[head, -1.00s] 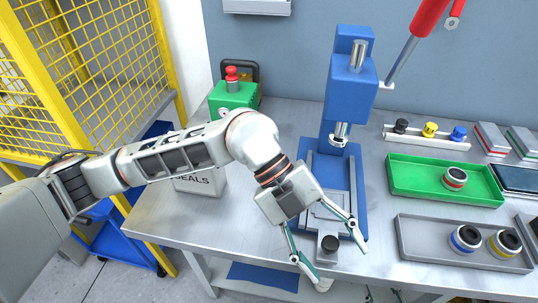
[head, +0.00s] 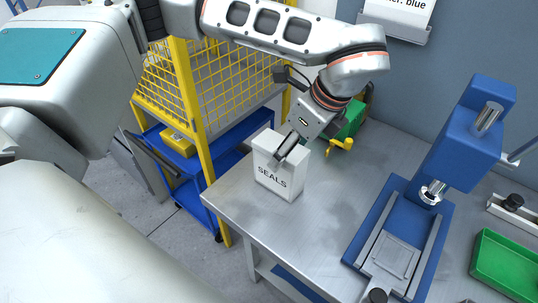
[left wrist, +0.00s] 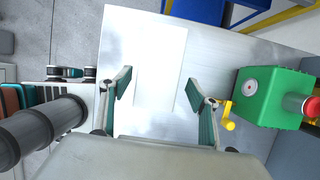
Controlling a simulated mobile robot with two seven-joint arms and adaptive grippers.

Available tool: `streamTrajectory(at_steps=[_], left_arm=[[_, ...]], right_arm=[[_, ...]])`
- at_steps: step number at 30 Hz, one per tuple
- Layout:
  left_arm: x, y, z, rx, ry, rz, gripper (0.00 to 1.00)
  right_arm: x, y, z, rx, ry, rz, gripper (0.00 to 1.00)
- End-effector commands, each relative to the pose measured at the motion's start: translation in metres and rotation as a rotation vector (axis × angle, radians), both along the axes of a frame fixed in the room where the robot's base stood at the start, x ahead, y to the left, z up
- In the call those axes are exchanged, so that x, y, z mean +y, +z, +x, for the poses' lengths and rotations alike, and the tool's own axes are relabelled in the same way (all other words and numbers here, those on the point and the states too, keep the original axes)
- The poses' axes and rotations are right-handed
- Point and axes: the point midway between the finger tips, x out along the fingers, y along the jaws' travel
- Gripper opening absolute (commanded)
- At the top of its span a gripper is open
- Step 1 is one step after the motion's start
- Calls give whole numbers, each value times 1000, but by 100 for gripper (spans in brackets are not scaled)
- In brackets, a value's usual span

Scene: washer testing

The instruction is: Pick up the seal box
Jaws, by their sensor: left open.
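The seal box (head: 279,182) is a white box marked "SEALS". It stands upright near the left end of the metal table. My left gripper (head: 284,158) points down at the top of the box, and its fingers overlap the upper part of the box in the head view. In the left wrist view the seal box (left wrist: 158,52) is a pale block ahead of the gripper (left wrist: 157,82), whose two fingers are spread apart. I cannot tell whether either finger touches the box. My right gripper is not in view.
A green block with a yellow handle (head: 344,145) stands behind the box, and shows as a green box with a red knob (left wrist: 268,97) in the wrist view. A blue press (head: 462,135) and green tray (head: 505,262) are to the right. A yellow mesh fence (head: 205,85) is at left.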

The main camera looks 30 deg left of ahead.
Motion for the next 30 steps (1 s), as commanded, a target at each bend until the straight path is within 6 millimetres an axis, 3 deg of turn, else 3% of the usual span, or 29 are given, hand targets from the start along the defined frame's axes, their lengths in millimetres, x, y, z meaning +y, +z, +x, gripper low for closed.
streamTrajectory(at_steps=[1, 4, 21, 30], left_arm=[[5, 8, 1, -12, 6, 8, 61], [11, 6, 2, -19, 13, 17, 61], [36, -57, 2, -16, 13, 15, 61], [39, -64, 3, -17, 11, 15, 61]], right_arm=[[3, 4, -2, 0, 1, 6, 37], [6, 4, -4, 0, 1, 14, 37], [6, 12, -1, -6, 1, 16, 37], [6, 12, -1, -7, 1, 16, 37]])
